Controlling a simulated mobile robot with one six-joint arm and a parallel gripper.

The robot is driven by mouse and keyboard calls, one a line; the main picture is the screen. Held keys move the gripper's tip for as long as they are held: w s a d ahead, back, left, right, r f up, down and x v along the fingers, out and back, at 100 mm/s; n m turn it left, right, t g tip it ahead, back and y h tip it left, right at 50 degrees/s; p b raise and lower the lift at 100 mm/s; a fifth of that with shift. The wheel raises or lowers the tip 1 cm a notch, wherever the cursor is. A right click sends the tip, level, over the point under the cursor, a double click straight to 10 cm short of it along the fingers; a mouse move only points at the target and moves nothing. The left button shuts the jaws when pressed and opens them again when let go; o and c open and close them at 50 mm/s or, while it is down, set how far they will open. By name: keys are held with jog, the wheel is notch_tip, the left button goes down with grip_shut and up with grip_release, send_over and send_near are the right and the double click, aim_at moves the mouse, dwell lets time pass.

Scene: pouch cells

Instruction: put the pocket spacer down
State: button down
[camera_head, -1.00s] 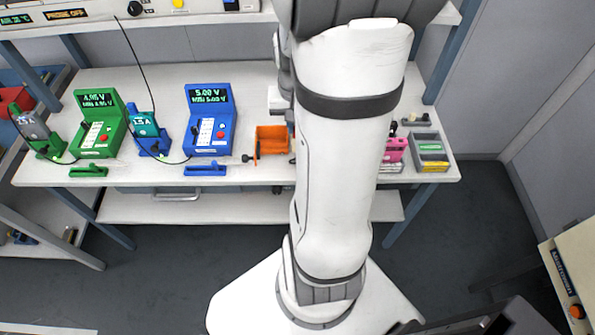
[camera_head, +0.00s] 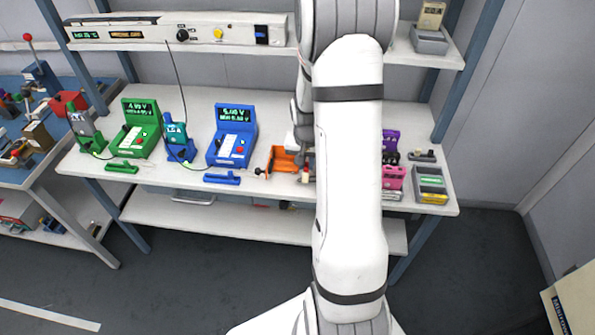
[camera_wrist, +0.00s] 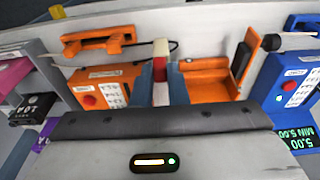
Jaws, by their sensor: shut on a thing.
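In the wrist view my gripper (camera_wrist: 160,82) has its two grey-blue fingers closed on a small block, cream on top and red below, which I take to be the pocket spacer (camera_wrist: 160,50). The block stands up between the fingertips. Just right of it is an open orange holder (camera_wrist: 207,84), close to the right finger; I cannot tell whether the block touches anything below. The orange holder also shows in the head view (camera_head: 284,160), left of my arm. My arm hides most of the gripper and the block there.
An orange tester (camera_wrist: 100,88) and an orange clamp-like part (camera_wrist: 95,45) lie left of the gripper. A blue tester (camera_head: 233,138) and a green tester (camera_head: 138,130) stand left on the bench. A pink device (camera_head: 393,178) and a grey tray (camera_head: 431,171) are at the right.

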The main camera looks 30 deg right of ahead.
jog(key=shift+f, duration=1.4)
jog(key=shift+f, duration=0.2)
jog(key=c, duration=1.4)
grip_release()
jog(key=shift+c, duration=0.2)
jog(key=shift+r, duration=0.2)
